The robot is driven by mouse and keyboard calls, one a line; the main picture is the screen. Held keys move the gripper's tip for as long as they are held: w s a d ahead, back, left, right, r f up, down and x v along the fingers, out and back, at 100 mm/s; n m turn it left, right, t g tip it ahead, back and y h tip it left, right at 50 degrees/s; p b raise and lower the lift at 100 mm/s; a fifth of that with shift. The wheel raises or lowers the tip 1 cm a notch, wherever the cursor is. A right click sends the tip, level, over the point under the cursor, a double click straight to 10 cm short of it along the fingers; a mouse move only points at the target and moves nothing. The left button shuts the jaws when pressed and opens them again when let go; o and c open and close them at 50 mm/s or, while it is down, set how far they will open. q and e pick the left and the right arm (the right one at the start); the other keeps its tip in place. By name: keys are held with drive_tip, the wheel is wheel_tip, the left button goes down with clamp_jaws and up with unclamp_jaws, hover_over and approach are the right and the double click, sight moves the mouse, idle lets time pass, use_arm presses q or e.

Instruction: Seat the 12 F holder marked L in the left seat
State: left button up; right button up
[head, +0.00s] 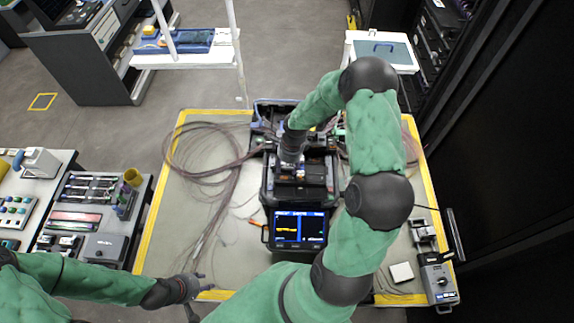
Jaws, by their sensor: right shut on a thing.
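The fusion splicer (330,180) stands in the middle of the table, with its lit screen (299,229) facing me. My right arm arches over from the right, and its gripper (289,169) points down into the splicer's top working area. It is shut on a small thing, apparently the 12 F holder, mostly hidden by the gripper. I cannot read any L mark. The left seat is also hidden or too small to make out, so I cannot tell whether the holder touches it. My left gripper (200,284) is at the table's front left edge, open and empty, away from the splicer.
The table (184,237) has yellow-edged borders. Thin fibre bundles (205,181) loop across its left side to the splicer. A grey device (437,281) and a white block (401,272) lie at the front right. A side bench with tools (88,205) stands at left.

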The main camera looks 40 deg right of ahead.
sight(291, 167)
drive_tip(key=o, duration=1.3)
drive_tip(key=shift+w, duration=0.1)
drive_tip(key=r, duration=0.8)
drive_tip(key=s+d+r, duration=0.1)
drive_tip(key=r, duration=0.3)
drive_tip(key=shift+f, duration=0.1)
